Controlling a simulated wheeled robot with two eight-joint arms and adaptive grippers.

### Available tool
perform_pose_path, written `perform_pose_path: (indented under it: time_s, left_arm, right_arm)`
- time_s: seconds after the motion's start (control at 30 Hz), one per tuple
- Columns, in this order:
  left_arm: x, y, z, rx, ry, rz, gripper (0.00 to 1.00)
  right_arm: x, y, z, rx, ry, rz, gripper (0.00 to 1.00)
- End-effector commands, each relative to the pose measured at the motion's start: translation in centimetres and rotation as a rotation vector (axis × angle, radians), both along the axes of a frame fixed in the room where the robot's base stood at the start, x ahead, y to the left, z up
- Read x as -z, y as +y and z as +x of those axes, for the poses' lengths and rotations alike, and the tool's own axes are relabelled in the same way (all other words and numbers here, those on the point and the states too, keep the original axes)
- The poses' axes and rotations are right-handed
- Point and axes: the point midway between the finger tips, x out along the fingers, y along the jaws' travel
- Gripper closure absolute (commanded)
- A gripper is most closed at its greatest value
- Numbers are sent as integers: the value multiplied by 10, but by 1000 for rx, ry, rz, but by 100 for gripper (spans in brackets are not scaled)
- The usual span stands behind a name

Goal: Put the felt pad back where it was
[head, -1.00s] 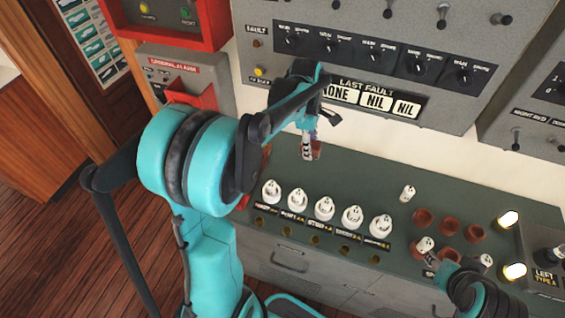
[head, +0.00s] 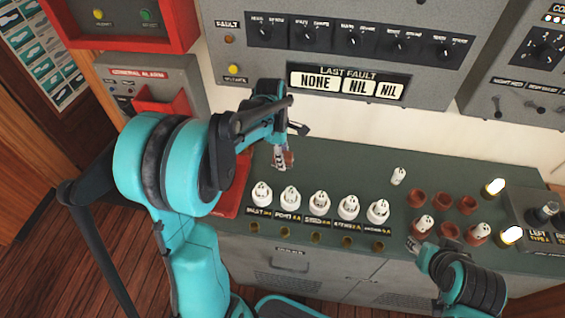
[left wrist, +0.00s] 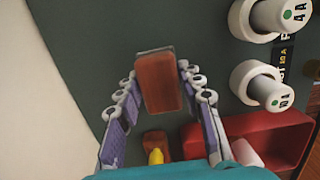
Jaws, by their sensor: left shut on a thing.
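The felt pad appears to be the reddish-brown block with a grey edge (left wrist: 158,84) in the left wrist view. It lies between the two fingers of my left gripper (left wrist: 160,80), which is shut on it. In the head view my left gripper (head: 281,155) is over the back left of the dark green counter, with the brown pad (head: 289,159) showing at its fingertips. I cannot tell whether the pad touches the counter. My right gripper (head: 414,244) is by the brown sockets at the counter's front right; its fingers are too small to read.
A row of white fuses (head: 319,202) stands in front of my left gripper. A red tray (left wrist: 300,130) and a brown piece with a yellow tip (left wrist: 155,145) lie near it. The grey panel (head: 340,50) rises behind. The counter's back middle (head: 345,165) is clear.

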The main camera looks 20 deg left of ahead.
Motion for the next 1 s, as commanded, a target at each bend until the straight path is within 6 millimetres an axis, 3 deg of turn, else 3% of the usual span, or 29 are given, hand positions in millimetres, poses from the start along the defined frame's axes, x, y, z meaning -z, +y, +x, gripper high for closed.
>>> perform_pose_path:
  time_s: [0.03, 0.13, 0.5, 0.53, 0.6, 1.0]
  left_arm:
    - [12, 0, 0, 0, 0, 0, 90]
    - [22, 0, 0, 0, 0, 0, 90]
    - [26, 0, 0, 0, 0, 0, 90]
    - [25, 0, 0, 0, 0, 0, 55]
    - [25, 0, 0, 0, 0, 0, 42]
    - [15, 1, 0, 0, 0, 0, 42]
  right_arm:
    - [6, 0, 0, 0, 0, 0, 60]
    - [9, 0, 0, 0, 0, 0, 60]
    - [11, 0, 0, 0, 0, 0, 60]
    - [11, 0, 0, 0, 0, 0, 60]
    - [10, 0, 0, 0, 0, 0, 60]
    - [5, 0, 0, 0, 0, 0, 60]
